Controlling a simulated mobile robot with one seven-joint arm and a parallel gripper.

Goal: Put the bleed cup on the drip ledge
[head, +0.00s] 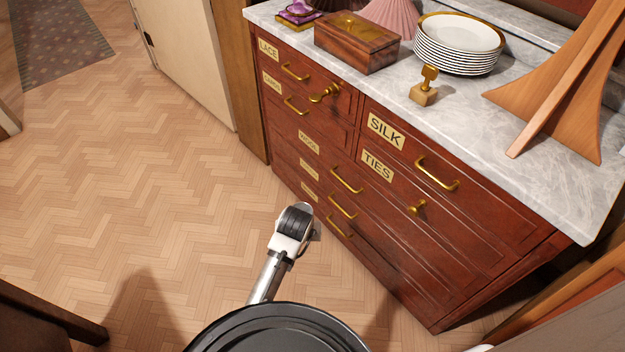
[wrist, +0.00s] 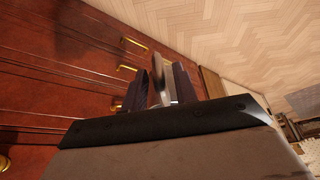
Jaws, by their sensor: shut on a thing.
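My gripper (wrist: 161,92) is shut on a small grey, metallic-looking thing (wrist: 160,75), probably the bleed cup, which shows between the two dark fingers in the wrist view. Its full shape is hidden by the fingers. In the head view my wrist end (head: 293,226) is in front of the lower left drawers of the red-brown chest, above the floor, and the fingers and held thing cannot be made out there. I cannot pick out a drip ledge in either view.
The chest (head: 475,225) has brass handles and labelled drawers, all seeming shut. Its marble top (head: 465,115) bears a wooden box (head: 357,45), stacked plates (head: 458,45), a small brass-coloured stand (head: 425,88) and a wooden frame (head: 565,85). Herringbone floor (head: 130,170) is open at left.

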